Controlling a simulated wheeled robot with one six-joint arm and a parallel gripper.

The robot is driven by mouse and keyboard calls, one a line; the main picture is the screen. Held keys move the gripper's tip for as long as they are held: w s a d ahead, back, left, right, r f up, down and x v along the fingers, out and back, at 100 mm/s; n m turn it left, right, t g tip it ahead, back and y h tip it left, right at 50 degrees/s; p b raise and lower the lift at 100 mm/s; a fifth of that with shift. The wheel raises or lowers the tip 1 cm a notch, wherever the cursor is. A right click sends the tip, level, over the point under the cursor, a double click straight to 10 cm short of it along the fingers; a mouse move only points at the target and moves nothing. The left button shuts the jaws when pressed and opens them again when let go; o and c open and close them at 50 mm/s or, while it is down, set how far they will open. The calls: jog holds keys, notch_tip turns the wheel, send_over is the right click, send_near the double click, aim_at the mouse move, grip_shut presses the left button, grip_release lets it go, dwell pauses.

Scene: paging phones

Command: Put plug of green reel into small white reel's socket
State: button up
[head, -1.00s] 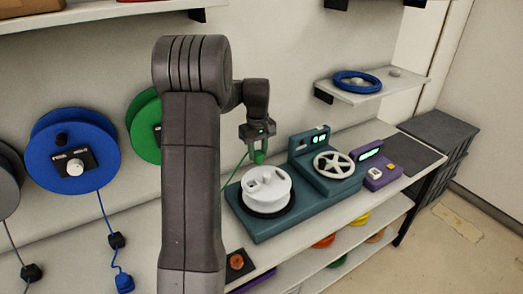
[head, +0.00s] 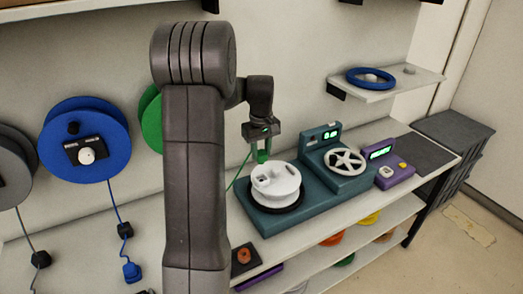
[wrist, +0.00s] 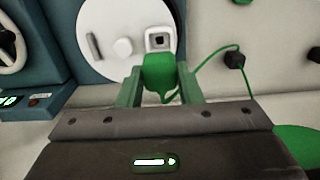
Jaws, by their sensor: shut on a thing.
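The small white reel (head: 284,190) sits on a black ring on the teal machine. Its square socket (wrist: 158,40) shows in the wrist view, on the reel's white face (wrist: 112,20). My gripper (head: 262,150) is shut on the green plug (wrist: 158,72), which also shows in the head view (head: 263,156). The plug is held over the reel near the socket's side. In the wrist view it lies just below the socket, which is uncovered; the gap between them is hard to judge. A green cord (wrist: 205,62) runs from the plug. The green reel (head: 151,118) on the wall is partly hidden by my arm.
The teal machine (head: 262,222) also carries a white handwheel (head: 344,161). A purple box (head: 394,171) stands to its right. A blue reel (head: 84,130) hangs on the wall at left. A wall shelf (head: 412,80) holds a blue ring. A black cord block (wrist: 235,60) is on the green cord.

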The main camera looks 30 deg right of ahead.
aim_at(261, 162)
jog(key=shift+f+b, duration=1.5)
jog(key=shift+f, duration=1)
jog(key=shift+f+b, duration=0.6)
jog(key=shift+f, duration=0.7)
jog(key=o, duration=1.3)
jog(key=shift+r+p, duration=3.35)
jog(key=shift+r, duration=1.25)
jog(key=shift+f, duration=0.1)
